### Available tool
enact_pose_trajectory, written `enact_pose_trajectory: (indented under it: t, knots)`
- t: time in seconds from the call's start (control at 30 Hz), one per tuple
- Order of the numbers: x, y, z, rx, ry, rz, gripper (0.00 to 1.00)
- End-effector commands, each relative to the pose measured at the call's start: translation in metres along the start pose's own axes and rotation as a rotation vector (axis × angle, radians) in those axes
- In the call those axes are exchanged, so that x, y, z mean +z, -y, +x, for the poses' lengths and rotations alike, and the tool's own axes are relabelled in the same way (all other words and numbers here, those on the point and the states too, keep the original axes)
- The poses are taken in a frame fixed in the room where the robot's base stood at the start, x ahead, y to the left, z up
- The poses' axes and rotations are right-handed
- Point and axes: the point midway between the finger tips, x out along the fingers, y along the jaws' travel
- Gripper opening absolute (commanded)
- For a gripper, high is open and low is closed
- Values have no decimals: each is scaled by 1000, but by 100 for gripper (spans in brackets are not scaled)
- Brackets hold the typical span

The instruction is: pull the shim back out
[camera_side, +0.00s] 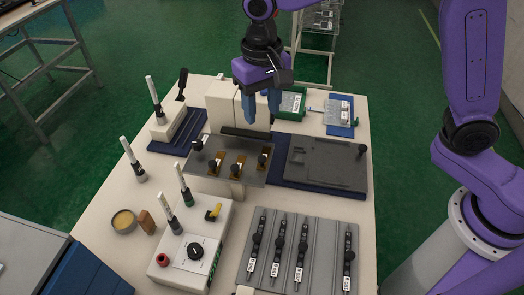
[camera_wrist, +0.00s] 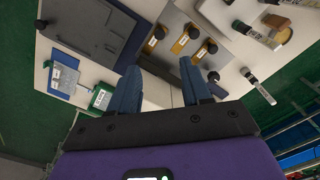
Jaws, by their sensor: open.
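Several brass tabs with black knobs and white labels lie on a grey metal plate (camera_side: 222,181) in the middle of the bench. They are the left tab (camera_side: 215,163), the middle tab (camera_side: 238,166) and the right tab (camera_side: 263,159); I cannot tell which one is the shim. In the wrist view the tabs (camera_wrist: 181,43) show beyond my fingertips. My gripper (camera_side: 262,110) has blue fingers, spread apart and empty. It hangs above the back of the plate, pointing down, clear of the tabs.
A dark grey flat block (camera_side: 325,163) lies right of the plate. A grey rack (camera_side: 300,240) of black tools is at front right. A white control box (camera_side: 195,245) with a dial stands at front left. White-topped upright tools (camera_side: 133,160) stand at left. A green box (camera_side: 292,103) is behind.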

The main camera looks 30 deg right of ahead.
Motion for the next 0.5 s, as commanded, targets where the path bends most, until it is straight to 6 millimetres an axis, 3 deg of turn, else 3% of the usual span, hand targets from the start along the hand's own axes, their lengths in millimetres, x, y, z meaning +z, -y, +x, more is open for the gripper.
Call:
enact_pose_trajectory:
  t: [0.5]
  knots:
    - [1, -1, 99, 3, 3, -1, 48]
